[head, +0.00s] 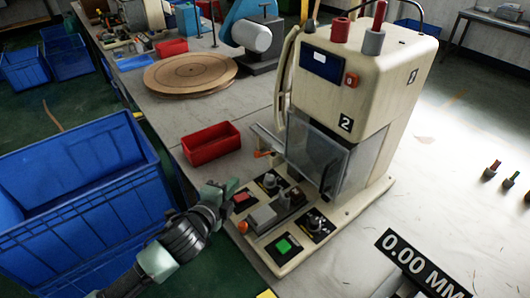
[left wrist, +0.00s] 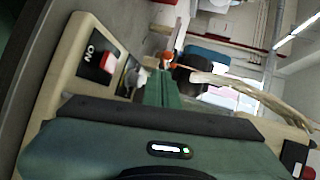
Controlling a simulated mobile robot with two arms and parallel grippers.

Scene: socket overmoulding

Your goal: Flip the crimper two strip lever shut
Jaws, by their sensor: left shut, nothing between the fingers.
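Crimper two (head: 330,120) is the beige machine marked 2 on the bench. It has a clear guard (head: 315,160) at its front and a control base with knobs and buttons. A small orange-tipped lever (head: 263,154) sticks out at the left of the guard; I take it to be the strip lever. An orange tip (left wrist: 167,61) also shows in the left wrist view, just beyond my fingers. My left gripper (head: 228,188) is shut and empty, at the left edge of the control base, below the lever in the head view. I cannot tell whether it touches anything. My right gripper is out of view.
A red bin (head: 211,147) stands left of the crimper, with a round wooden board (head: 190,73) behind it. A large blue crate (head: 80,200) is beside the bench at left. A 0.00 MM display (head: 425,265) is at front right. Bench right of the crimper is mostly clear.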

